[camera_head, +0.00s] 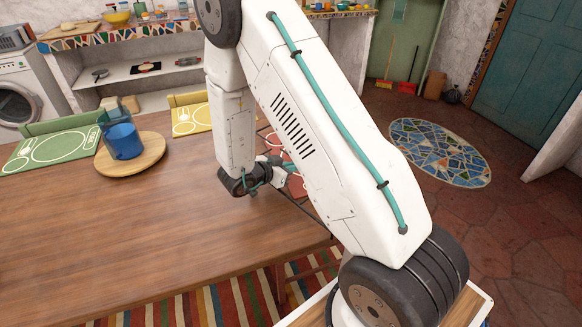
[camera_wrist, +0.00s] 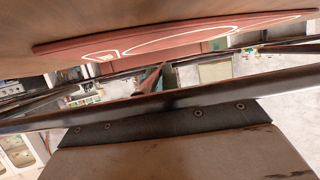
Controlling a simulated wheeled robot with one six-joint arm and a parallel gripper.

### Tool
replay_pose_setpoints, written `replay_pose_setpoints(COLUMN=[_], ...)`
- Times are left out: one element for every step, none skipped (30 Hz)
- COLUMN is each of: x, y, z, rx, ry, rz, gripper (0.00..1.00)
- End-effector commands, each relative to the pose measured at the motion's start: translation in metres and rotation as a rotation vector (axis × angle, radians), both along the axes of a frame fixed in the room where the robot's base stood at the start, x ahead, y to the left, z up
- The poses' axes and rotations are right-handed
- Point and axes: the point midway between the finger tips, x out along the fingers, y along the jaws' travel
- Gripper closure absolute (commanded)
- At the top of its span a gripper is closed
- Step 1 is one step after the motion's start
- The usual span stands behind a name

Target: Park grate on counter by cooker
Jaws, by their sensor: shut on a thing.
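My gripper (camera_head: 284,176) hangs low over the right end of the wooden table (camera_head: 150,230), partly hidden behind my arm. It is shut on the dark grate, whose thin bars (camera_head: 305,209) show beside my arm in the head view. In the wrist view a long dark bar of the grate (camera_wrist: 190,98) crosses the picture, with other dark bars behind it. The exact grip point is hidden. The mosaic-edged counter (camera_head: 133,32) stands along the back wall. I cannot make out the cooker.
Green (camera_head: 50,149) and yellow (camera_head: 190,119) placemats lie at the table's far side. A red placemat (camera_wrist: 180,38) is close by in the wrist view. The middle of the table is bare.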

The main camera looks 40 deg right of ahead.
Motion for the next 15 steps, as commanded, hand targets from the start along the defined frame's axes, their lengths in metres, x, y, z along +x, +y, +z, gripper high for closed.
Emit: replay_pose_setpoints(x=[0.000,0.000,0.000,0.000,0.000,0.000,0.000,0.000,0.000,0.000,0.000,-0.001,-0.001,-0.001,-0.001], y=[0.000,0.000,0.000,0.000,0.000,0.000,0.000,0.000,-0.001,-0.001,-0.001,-0.001,-0.001,-0.001,-0.001], z=[0.000,-0.001,-0.003,-0.003,-0.004,-0.005,-0.006,-0.007,-0.008,-0.009,-0.010,-0.012,-0.013,-0.013,-0.013], rx=[-0.002,-0.002,-0.002,-0.002,-0.002,-0.002,-0.002,-0.002,-0.001,-0.001,-0.001,-0.001,0.000,0.000,0.000], ry=[0.000,0.000,0.000,0.000,0.000,0.001,0.001,0.001,0.001,0.002,0.002,0.002,0.003,0.004,0.004], rz=[0.000,0.000,0.000,0.000,-0.001,-0.001,-0.001,-0.001,-0.001,0.000,0.000,0.000,0.000,-0.001,-0.001], gripper=[1.00,1.00,1.00,1.00,1.00,1.00,1.00,1.00,1.00,1.00,1.00,1.00,1.00,1.00,1.00])
